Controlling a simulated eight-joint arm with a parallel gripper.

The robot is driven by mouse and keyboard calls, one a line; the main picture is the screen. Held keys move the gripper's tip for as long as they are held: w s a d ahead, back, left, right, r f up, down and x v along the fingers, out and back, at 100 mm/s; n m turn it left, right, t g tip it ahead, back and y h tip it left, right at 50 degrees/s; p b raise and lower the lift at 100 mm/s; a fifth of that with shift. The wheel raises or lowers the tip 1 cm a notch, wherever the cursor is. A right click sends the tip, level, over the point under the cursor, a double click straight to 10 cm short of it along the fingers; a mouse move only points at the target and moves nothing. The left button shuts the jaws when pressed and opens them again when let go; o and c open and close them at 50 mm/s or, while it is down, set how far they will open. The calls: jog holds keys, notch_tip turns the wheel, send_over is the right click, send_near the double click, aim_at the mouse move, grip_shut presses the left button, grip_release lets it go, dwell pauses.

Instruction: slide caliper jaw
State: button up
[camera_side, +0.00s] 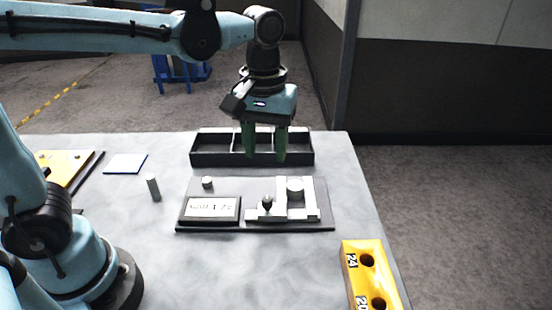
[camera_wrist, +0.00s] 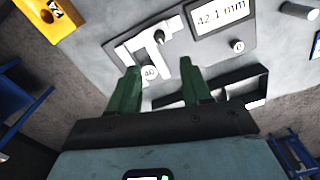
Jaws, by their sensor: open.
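The caliper fixture is a dark plate (camera_side: 240,228) with a pale caliper on it. Its sliding jaw (camera_side: 281,199) carries a black knob (camera_side: 267,202); the knob also shows in the wrist view (camera_wrist: 160,37). A pale round casting (camera_side: 295,185) sits between the jaws; it shows in the wrist view (camera_wrist: 149,73) with a number on top. Whether the jaws touch it, I cannot tell. The display (camera_wrist: 218,14) reads 42.1 mm in the wrist view. My gripper (camera_side: 265,157), with green fingers, is open and empty, above and behind the fixture; its fingertips show in the wrist view (camera_wrist: 160,68).
A dark divided tray (camera_side: 212,159) stands behind the fixture, beneath my gripper. A yellow block (camera_side: 370,270) with numbered holes is at front right. A grey cylinder (camera_side: 153,187) stands left of the fixture, near a blue-edged card (camera_side: 126,163).

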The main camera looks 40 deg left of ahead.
aim_at(267, 199)
jog(key=shift+f, duration=6)
grip_shut()
